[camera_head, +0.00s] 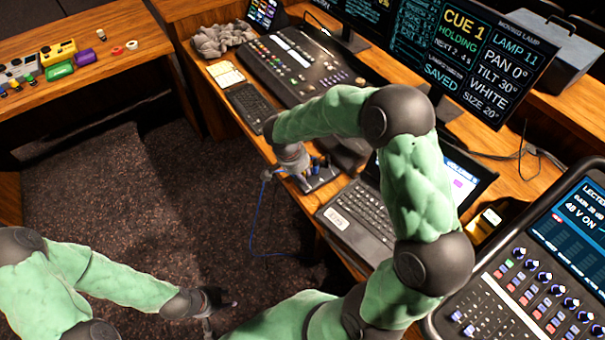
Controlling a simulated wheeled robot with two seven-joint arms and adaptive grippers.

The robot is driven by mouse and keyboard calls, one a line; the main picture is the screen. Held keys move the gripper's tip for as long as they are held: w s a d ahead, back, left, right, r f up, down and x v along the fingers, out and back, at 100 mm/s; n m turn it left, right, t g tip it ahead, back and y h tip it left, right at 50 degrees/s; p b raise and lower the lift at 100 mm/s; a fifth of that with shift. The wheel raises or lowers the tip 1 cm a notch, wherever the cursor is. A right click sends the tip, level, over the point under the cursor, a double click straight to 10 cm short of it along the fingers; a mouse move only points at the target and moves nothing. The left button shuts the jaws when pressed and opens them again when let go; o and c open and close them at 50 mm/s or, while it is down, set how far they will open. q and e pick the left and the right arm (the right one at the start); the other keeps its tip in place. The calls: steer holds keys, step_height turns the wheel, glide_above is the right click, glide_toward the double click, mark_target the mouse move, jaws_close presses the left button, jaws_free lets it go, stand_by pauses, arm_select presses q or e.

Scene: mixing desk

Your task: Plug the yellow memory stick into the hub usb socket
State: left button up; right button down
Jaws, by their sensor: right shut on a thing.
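My right arm reaches over the desk from the bottom of the picture. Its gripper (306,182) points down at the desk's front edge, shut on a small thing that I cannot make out. A dark, flat device (322,178) with small blue parts lies right at the fingertips and looks like the hub. Its sockets are too small and too covered to see. I cannot make out the yellow memory stick anywhere. My left gripper (222,302) is low over the carpet at the bottom, away from the desk. Its fingers are too small and dark to read.
A blue cable (254,222) hangs off the desk edge beside my right gripper. An open laptop (362,215) stands right of it, a keyboard (248,106) and lighting console (300,66) behind. A sound mixer (500,318) fills the lower right. A side table (105,85) holds small items.

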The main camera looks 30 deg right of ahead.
steer(key=shift+s+a+f, duration=0.2)
steer(key=shift+s+f, duration=0.3)
steer(key=shift+f, duration=0.35)
steer(key=c, duration=1.1)
jaws_free()
steer(key=shift+w+d+f, duration=0.15)
steer(key=shift+w, duration=0.1)
steer(key=shift+r, duration=0.25)
